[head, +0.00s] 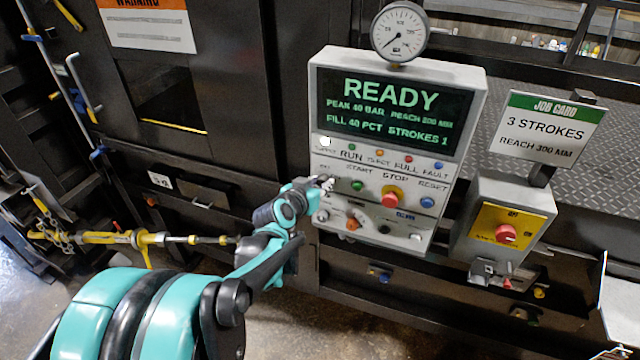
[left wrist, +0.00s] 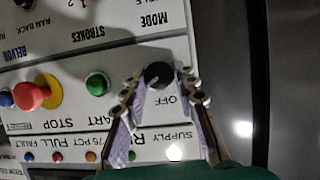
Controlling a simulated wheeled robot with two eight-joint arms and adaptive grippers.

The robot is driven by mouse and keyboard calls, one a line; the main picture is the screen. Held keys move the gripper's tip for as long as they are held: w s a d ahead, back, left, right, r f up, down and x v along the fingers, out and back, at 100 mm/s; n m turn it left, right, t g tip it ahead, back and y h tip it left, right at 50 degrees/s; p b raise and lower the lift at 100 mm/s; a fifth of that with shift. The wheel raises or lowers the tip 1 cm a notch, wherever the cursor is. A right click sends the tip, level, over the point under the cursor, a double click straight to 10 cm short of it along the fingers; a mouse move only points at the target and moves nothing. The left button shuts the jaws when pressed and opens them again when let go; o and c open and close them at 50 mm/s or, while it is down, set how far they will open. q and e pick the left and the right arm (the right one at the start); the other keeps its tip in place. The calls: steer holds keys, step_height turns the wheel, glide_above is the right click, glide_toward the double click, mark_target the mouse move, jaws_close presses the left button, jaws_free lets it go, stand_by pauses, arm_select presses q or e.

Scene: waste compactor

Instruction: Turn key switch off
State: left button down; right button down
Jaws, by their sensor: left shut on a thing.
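The key switch (left wrist: 158,74) is a round black knob on the pale control panel, next to printed OFF and SUPPLY labels, which appear upside down in the left wrist view. My left gripper (left wrist: 160,80) has a finger on each side of the knob and is shut on it. In the head view my left gripper (head: 326,183) is at the left edge of the control panel (head: 330,168), below the SUPPLY label, and hides the switch. The white supply lamp (head: 325,141) looks lit. Which way the knob points is hard to tell. My right gripper is not in view.
The screen (head: 392,110) reads READY. A green START button (head: 357,185), a red stop button (head: 391,196) on yellow and a blue RESET button (head: 427,203) sit right of the gripper. A separate box with a red button (head: 506,233) stands further right.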

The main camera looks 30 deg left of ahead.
arm_select(q)
steer(key=shift+a+f+n+h+b, duration=0.1)
steer(key=shift+a+n+h+b, duration=0.05)
steer(key=shift+n+h+b, duration=0.6)
steer(key=n+t+h+b, duration=0.1)
steer(key=n+b, duration=0.1)
steer(key=n, duration=0.1)
steer(key=shift+a+f+b, duration=0.15)
steer(key=shift+b, duration=0.2)
steer(key=n+h+b, duration=0.1)
steer(key=n+b, duration=0.1)
steer(key=n+t+h+b, duration=0.1)
steer(key=n, duration=0.1)
steer(key=shift+s+t+b, duration=0.1)
steer(key=shift+t+b, duration=0.2)
steer(key=shift+b, duration=0.05)
steer(key=c, duration=1.2)
jaws_free()
steer(key=shift+o, duration=0.2)
